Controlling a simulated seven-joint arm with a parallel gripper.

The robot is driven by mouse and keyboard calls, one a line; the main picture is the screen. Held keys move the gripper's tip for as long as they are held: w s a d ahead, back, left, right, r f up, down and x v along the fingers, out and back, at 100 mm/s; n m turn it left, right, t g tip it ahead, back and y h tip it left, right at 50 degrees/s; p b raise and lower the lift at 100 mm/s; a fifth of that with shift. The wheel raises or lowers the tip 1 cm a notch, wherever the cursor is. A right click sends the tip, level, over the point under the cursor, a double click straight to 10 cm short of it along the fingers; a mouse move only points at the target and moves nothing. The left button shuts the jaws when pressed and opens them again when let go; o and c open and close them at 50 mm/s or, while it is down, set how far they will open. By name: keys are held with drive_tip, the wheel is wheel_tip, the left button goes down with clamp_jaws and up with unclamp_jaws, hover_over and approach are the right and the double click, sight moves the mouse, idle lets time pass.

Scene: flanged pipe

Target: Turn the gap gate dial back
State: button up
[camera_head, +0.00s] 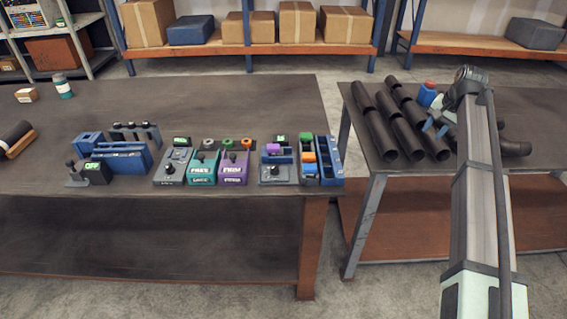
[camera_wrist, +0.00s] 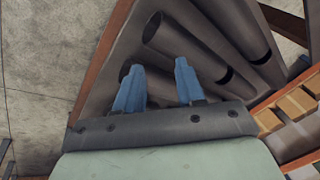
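Several control boxes with dials stand along the front of the left table. They include a grey box (camera_head: 173,166) with a black knob, a teal box (camera_head: 203,168), a purple box (camera_head: 233,168) and a grey-blue box (camera_head: 276,173) with a black knob. I cannot read which one is the gap gate dial. My gripper (camera_head: 434,122) is over the right table, well away from these boxes. In the wrist view, its blue fingers (camera_wrist: 159,68) are apart with nothing between them, above dark pipes (camera_wrist: 188,47).
Dark pipes (camera_head: 378,134) lie on the right table, near my gripper. A floor gap separates the two tables. Blue holders (camera_head: 122,158) and a box with an OFF display (camera_head: 97,173) stand left of the control boxes. The back of the left table (camera_head: 200,100) is mostly clear.

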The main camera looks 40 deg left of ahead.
drive_tip(key=s+a+r+n+g+h, duration=0.1)
drive_tip(key=s+a+r, duration=0.1)
drive_tip(key=s+a, duration=1.55)
drive_tip(key=g+h, duration=0.1)
drive_tip(key=h, duration=0.1)
hover_over(275, 166)
drive_tip(key=shift+n, duration=0.4)
wheel_tip(275, 166, down, 12)
drive_tip(key=shift+f, duration=0.1)
clamp_jaws()
